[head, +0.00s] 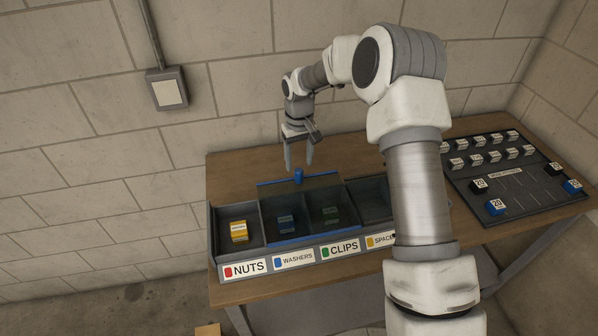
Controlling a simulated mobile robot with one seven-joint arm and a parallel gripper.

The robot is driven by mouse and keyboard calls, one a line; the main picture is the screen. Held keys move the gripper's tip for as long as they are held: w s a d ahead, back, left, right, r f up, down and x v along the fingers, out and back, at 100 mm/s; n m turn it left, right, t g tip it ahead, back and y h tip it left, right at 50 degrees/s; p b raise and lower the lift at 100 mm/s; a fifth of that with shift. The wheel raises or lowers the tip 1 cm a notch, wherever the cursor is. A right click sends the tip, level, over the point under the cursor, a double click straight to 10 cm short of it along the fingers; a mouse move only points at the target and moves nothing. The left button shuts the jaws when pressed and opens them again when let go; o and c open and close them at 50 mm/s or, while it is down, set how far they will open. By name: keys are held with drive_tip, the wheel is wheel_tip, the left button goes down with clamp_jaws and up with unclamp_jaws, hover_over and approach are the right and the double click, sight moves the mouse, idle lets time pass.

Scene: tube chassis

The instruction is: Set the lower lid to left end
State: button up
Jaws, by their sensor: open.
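A long grey bin box (213,235) stands on the bench with labelled compartments: NUTS, WASHERS, CLIPS and one reading SPACE, partly hidden by my arm. A dark see-through lid (300,203) with blue edging covers the WASHERS and CLIPS compartments. A blue knob (298,175) stands at its back edge. The NUTS compartment at the left end is uncovered. My gripper (299,166) points down, open, with its fingertips just above and to either side of the knob; contact cannot be told. My arm hides the box's right end, and I cannot tell which lid is lower.
A yellow box (239,231) sits in the NUTS compartment. A dark board (520,178) with several labelled blocks lies on the bench at right. The wooden bench top (232,170) is bare behind the box. A block wall stands behind the bench.

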sight(299, 170)
drive_tip(key=shift+f+p, duration=0.3)
drive_tip(key=shift+f, duration=2.5)
clamp_jaws()
